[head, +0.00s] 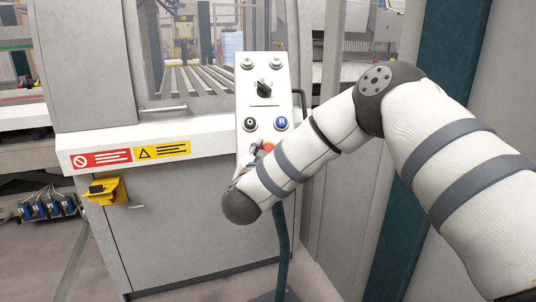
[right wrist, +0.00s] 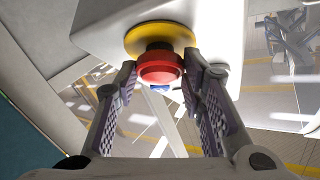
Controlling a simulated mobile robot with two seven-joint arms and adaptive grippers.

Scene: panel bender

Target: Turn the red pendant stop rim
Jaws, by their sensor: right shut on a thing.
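The pendant (head: 263,100) is a white control box with a black selector switch and several buttons. Its red stop rim (right wrist: 160,68), a round red knob on a yellow collar (right wrist: 160,38), is at the box's lower end; in the head view only a bit of red (head: 267,146) shows beside my right arm. My right gripper (right wrist: 162,79) is shut on the red rim, one padded finger on each side. In the head view my forearm and wrist hide most of this gripper and the lower pendant. My left gripper is not in view.
The grey machine cabinet (head: 195,210) stands behind and left of the pendant, with red and yellow warning labels (head: 130,156). A yellow switch (head: 105,190) sticks out at its left. A dark teal post (head: 440,90) stands on the right, behind my arm.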

